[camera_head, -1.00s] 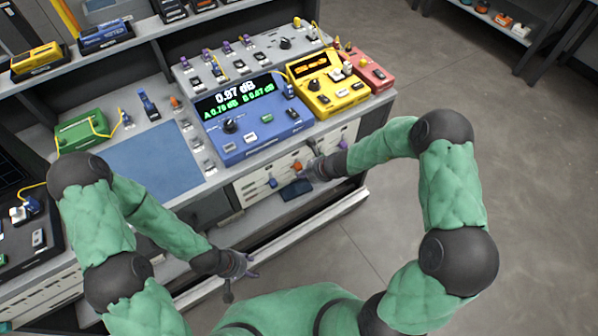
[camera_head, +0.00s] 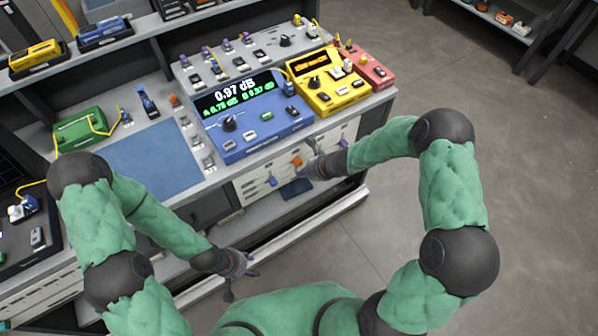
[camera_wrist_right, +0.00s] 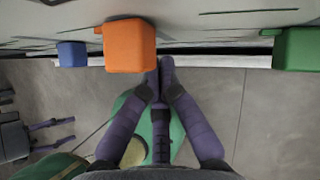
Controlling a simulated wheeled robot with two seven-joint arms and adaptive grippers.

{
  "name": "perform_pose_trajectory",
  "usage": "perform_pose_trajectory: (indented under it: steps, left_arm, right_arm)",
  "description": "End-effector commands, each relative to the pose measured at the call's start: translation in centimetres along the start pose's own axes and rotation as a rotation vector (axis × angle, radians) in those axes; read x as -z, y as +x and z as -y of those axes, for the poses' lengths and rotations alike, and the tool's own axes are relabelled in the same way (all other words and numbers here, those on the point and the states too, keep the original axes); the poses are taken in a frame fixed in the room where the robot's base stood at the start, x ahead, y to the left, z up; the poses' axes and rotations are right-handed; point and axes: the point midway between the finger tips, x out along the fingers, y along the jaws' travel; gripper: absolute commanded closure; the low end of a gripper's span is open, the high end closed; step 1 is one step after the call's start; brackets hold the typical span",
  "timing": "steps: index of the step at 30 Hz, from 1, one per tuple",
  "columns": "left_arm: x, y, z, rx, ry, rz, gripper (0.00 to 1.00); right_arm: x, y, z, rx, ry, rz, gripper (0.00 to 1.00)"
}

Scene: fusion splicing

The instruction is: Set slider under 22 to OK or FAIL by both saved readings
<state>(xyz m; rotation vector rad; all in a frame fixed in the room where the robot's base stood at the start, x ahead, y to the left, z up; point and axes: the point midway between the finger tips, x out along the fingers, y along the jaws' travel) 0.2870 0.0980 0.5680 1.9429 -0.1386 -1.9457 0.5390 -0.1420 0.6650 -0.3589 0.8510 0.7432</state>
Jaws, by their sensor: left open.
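The blue meter (camera_head: 250,125) shows 0.97 dB in white above green A and B readings, whose digits are too small to read surely. Below, the white front panel (camera_head: 250,187) carries an orange slider knob (camera_head: 297,160) and a blue knob (camera_head: 272,181). No number 22 is legible. My right gripper (camera_head: 309,168) is at the panel beside the orange knob. In the right wrist view, its fingertips (camera_wrist_right: 160,66) are together, close to the right of the orange knob (camera_wrist_right: 130,46); contact is unclear. My left gripper (camera_head: 250,266) is open and empty, away from the bench.
A yellow device (camera_head: 327,84) and red device (camera_head: 370,70) stand right of the meter. A blue mat (camera_head: 150,160) and green box (camera_head: 80,130) lie left. A green knob (camera_wrist_right: 297,48) and blue knob (camera_wrist_right: 71,54) flank the orange one in the right wrist view.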

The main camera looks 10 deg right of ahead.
Motion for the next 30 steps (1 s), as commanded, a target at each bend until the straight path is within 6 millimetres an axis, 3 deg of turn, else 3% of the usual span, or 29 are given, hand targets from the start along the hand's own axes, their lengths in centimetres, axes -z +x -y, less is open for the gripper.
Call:
perform_pose_trajectory:
  steps: [30]
  left_arm:
    - [0.1,2.4,0.9,0.0,0.0,0.0,0.5]
  right_arm:
    - [4.7,-3.7,-2.8,0.001,0.001,0.0,1.0]
